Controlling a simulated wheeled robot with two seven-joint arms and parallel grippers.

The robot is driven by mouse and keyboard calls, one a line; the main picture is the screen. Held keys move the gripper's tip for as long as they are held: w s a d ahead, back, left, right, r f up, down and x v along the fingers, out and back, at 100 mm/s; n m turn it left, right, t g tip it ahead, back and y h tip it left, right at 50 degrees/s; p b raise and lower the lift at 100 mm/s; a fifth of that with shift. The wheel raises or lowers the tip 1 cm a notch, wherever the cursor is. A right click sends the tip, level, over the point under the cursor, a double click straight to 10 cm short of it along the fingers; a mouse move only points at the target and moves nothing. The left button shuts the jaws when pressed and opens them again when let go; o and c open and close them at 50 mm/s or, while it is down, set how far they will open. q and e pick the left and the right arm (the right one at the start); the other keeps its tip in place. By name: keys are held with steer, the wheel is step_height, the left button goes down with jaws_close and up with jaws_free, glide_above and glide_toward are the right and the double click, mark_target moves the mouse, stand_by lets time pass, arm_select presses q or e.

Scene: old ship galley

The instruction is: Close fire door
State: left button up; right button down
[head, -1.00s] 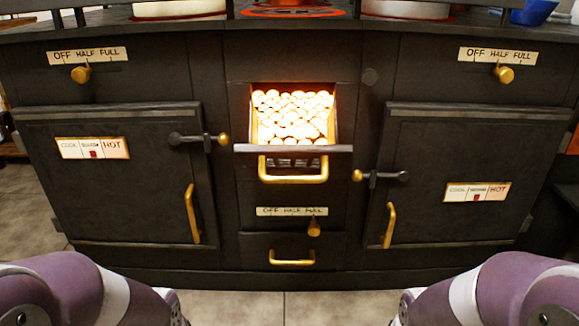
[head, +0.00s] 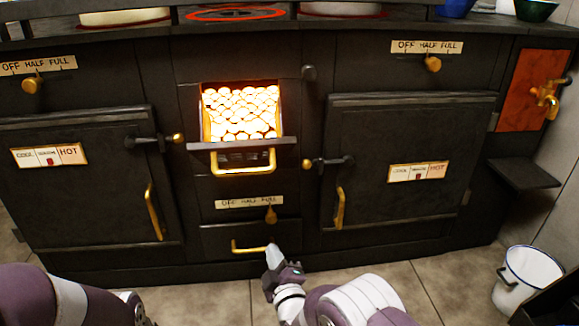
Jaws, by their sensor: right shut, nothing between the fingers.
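The fire door (head: 290,141) is in the middle of the black stove in the head view. It stands open, showing as a grey edge below the glowing opening (head: 240,112), with a brass handle (head: 243,170) under it. My right gripper (head: 272,252) is shut and empty. In the picture it is below the fire door, at the right end of the brass handle of the bottom drawer (head: 220,240); I cannot tell whether it touches. Part of my left arm shows at the lower left, but its gripper is out of view.
Large oven doors with brass handles flank the firebox, the left one (head: 80,190) and the right one (head: 400,135). A brass damper knob (head: 270,214) sits between fire door and drawer. A white bucket (head: 522,282) stands on the tiled floor at right, below a small shelf (head: 524,174).

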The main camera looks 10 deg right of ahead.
steer(key=s+d+r+n+t+h, duration=0.2)
steer(key=s+r+t, duration=0.1)
steer(key=r+t, duration=0.3)
steer(key=s+d+r+n+t+h, duration=0.1)
steer(key=s+r+n+t, duration=0.15)
steer(key=r, duration=0.45)
steer(key=t+p, duration=0.1)
steer(key=p, duration=0.3)
glide_toward(284, 145)
steer(key=x, duration=0.5)
steer(key=shift+s+r, duration=0.1)
steer(key=shift+w+b, duration=0.25)
steer(key=shift+b, duration=0.15)
arm_select(q)
steer(key=shift+s+d+r, duration=0.1)
steer(key=shift+s+r, duration=0.1)
steer(key=shift+r, duration=0.6)
steer(key=shift+s+d+r, duration=0.1)
steer(key=shift+s+r, duration=0.1)
steer(key=shift+r, duration=0.6)
arm_select(e)
steer(key=shift+x, duration=0.75)
steer(key=shift+r, duration=0.1)
